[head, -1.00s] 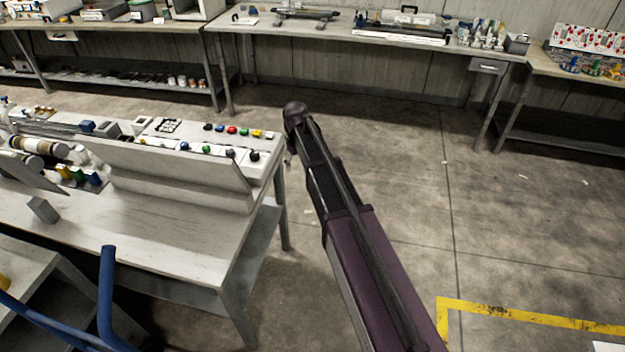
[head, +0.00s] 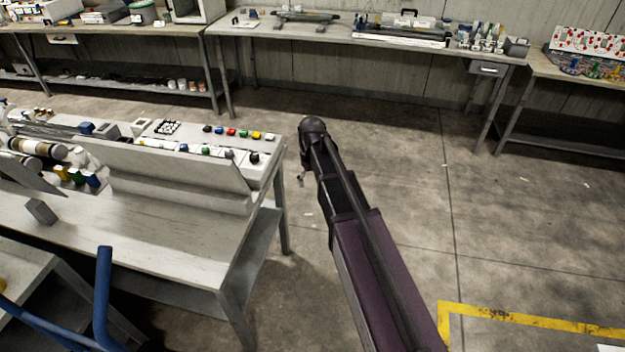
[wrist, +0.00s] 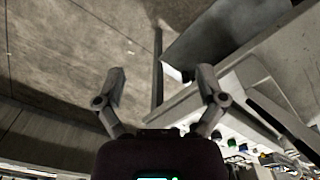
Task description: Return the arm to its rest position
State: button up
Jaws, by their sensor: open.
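My gripper (wrist: 160,85) shows in the wrist view with its two fingers spread wide and nothing between them. The floor and the edge of a workbench lie beyond the fingers. In the head view my arm reaches up from the lower right over open floor, right of the near workbench (head: 190,235). The gripper's fingers cannot be made out clearly there.
The near workbench carries a long grey rail (head: 165,172), colored knobs (head: 232,132) and cylinders (head: 38,146). A blue tubular frame (head: 103,290) is at lower left. Benches (head: 340,37) line the back wall. The floor to the right is clear, with a yellow line (head: 530,318).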

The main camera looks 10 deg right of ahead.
jog(key=s+d+m, duration=0.2)
jog(key=s+d, duration=0.2)
jog(key=s, duration=0.5)
jog(key=s+d+m, duration=0.2)
jog(key=s+d, duration=0.2)
jog(key=s, duration=0.5)
